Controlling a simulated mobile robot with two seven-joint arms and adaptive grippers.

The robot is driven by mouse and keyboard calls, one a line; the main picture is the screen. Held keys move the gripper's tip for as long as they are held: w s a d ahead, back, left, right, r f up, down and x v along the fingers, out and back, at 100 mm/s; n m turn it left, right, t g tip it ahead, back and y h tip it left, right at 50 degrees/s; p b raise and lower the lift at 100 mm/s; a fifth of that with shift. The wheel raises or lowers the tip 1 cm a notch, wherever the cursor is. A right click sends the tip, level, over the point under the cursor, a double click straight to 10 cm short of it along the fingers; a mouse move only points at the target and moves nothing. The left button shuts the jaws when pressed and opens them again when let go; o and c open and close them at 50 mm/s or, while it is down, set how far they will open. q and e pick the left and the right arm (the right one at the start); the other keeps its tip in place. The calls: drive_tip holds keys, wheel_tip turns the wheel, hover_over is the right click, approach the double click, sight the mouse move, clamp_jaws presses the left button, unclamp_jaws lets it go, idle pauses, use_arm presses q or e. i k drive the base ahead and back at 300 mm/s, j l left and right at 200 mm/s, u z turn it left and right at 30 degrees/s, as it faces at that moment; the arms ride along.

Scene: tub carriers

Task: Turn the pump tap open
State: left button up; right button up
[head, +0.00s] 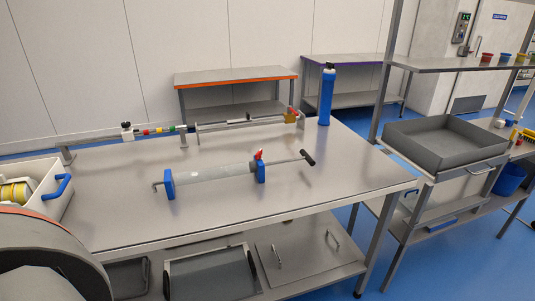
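The pump (212,173) lies level on the steel table (130,222), a grey cylinder between two blue end supports. A rod with a black grip (308,158) sticks out of its right end, and a bent metal spout comes out at the left end. A small red tap (258,155) stands up at the top of the right blue support. The tap is too small to tell whether it is open or shut. Neither of my grippers is in view.
A white tub (50,172) with a blue handle stands at the table's left. A blue column (327,92) stands at the back right corner, beside a rail (215,127) with small coloured parts. A grey tray (448,142) sits on the right rack. The table front is clear.

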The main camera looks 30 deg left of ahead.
sight(259, 156)
drive_tip(key=i+l+u, duration=0.35)
drive_tip(key=i+l, duration=0.4)
drive_tip(key=i, duration=0.05)
